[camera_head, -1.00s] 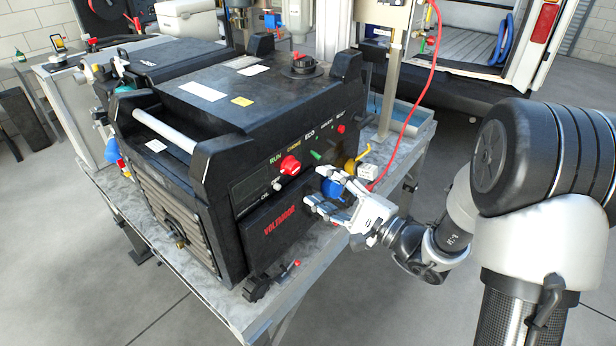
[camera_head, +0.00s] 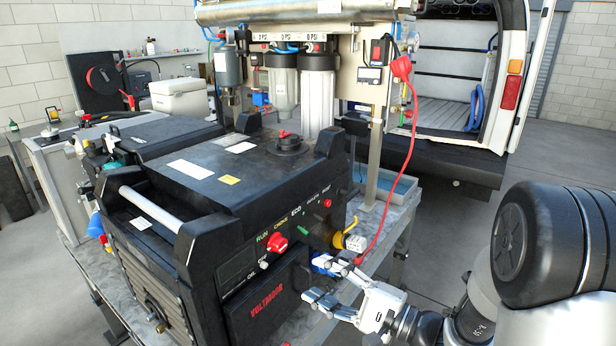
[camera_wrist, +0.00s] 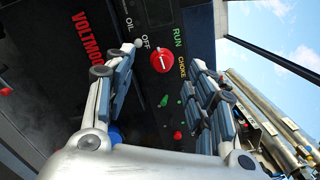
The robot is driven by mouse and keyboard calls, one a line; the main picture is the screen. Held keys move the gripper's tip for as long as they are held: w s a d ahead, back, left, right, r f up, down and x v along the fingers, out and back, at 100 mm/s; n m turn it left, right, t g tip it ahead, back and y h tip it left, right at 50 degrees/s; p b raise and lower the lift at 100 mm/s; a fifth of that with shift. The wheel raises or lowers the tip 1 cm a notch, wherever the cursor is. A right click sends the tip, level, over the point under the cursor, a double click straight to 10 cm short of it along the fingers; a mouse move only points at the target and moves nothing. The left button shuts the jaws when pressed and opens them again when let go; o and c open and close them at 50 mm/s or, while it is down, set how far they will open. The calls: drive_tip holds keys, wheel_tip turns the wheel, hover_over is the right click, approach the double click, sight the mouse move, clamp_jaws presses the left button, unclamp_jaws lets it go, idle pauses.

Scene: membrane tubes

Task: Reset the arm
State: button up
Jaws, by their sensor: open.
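My gripper (camera_head: 336,288) is open in front of the control panel of the black generator (camera_head: 222,192), at its lower right in the head view. In the wrist view the two fingers of my gripper (camera_wrist: 165,95) stand well apart, and the panel shows between them with the red knob (camera_wrist: 162,61). Nothing is seen between the fingers. A blue socket (camera_head: 322,264) on the panel is partly hidden behind the fingers in the head view. I cannot tell whether a fingertip touches the panel.
The generator stands on a grey metal table (camera_head: 378,232). Filter housings (camera_head: 318,90) stand behind. Floor to the right of the table is clear.

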drive_tip(key=s+a+r+n+g, duration=0.35)
drive_tip(key=s+a+g, duration=0.25)
drive_tip(key=s, duration=0.2)
drive_tip(key=s+f+n+g+h, duration=0.3)
drive_tip(key=s+n+g+h, duration=0.25)
drive_tip(key=s, duration=0.75)
drive_tip(key=s+d+n+t+h, duration=0.1)
drive_tip(key=d+t+h, duration=0.1)
drive_tip(key=d+h, duration=0.3)
drive_tip(key=s+d+r+n+t+h, duration=0.1)
drive_tip(key=s+d+n+t+h, duration=0.1)
drive_tip(key=d, duration=0.8)
drive_tip(key=shift+s+r+t+h, duration=0.2)
drive_tip(key=shift+t+h, duration=0.65)
drive_tip(key=shift+h, duration=0.5)
drive_tip(key=shift+d, duration=0.1)
